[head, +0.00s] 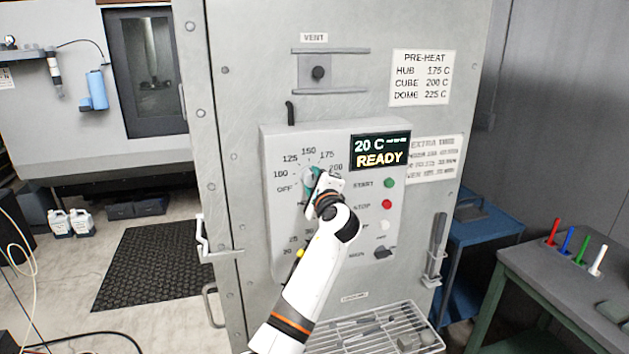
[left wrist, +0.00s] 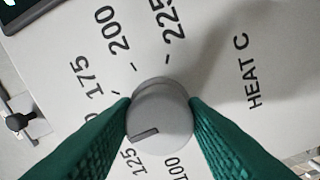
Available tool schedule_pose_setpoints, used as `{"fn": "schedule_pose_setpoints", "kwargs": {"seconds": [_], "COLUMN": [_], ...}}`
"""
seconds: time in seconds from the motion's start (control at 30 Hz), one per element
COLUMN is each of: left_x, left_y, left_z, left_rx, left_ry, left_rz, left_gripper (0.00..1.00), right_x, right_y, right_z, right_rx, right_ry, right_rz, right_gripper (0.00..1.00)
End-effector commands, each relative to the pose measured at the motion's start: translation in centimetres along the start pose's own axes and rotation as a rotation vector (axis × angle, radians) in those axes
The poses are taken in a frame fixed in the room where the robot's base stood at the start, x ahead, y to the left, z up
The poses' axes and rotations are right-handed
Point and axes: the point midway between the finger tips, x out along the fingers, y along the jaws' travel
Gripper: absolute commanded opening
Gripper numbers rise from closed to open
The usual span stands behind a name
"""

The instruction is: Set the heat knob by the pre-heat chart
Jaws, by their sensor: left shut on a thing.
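The heat knob (left wrist: 160,108) is a round grey knob with a dark pointer line, which points toward the 125 mark in the left wrist view. My left gripper (head: 312,180) is shut on it, with green fingers on both sides. In the head view the gripper hides most of the knob and part of its scale. The pre-heat chart (head: 420,77) reads hub 175 C, cube 200 C, dome 225 C. The display (head: 380,151) on the control panel (head: 283,150) reads 20 C and READY. My right gripper is not in view.
A green start button (head: 389,183), a red stop button (head: 387,204) and a black switch (head: 383,252) sit right of my arm. A wire rack (head: 375,330) below holds small grey parts, too small to tell apart.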

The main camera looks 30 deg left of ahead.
Motion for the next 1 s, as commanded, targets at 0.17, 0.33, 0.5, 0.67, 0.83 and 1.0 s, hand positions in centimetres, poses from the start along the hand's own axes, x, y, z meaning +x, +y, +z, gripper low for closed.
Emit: {"fn": "schedule_pose_setpoints", "kwargs": {"seconds": [0.17,0.33,0.5,0.67,0.83,1.0], "left_x": [0.09,0.11,0.10,0.10,0.10,0.09], "left_y": [0.27,0.25,0.25,0.26,0.25,0.27], "left_z": [-0.28,-0.33,-0.34,-0.36,-0.38,-0.38], "left_rx": [0.170,0.329,0.478,0.596,0.687,0.746], "left_ry": [0.000,-0.003,-0.007,-0.010,-0.013,-0.015], "left_rz": [0.007,0.007,0.006,0.006,0.005,0.006], "left_gripper": [0.17,0.17,0.17,0.17,0.17,0.17], "right_x": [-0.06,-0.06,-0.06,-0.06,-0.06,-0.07], "right_y": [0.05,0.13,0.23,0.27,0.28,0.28], "right_z": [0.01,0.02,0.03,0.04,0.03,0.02], "right_rx": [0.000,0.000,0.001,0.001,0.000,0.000], "right_ry": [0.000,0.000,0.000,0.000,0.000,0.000], "right_rz": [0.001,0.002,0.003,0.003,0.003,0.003], "right_gripper": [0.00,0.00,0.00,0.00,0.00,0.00]}}
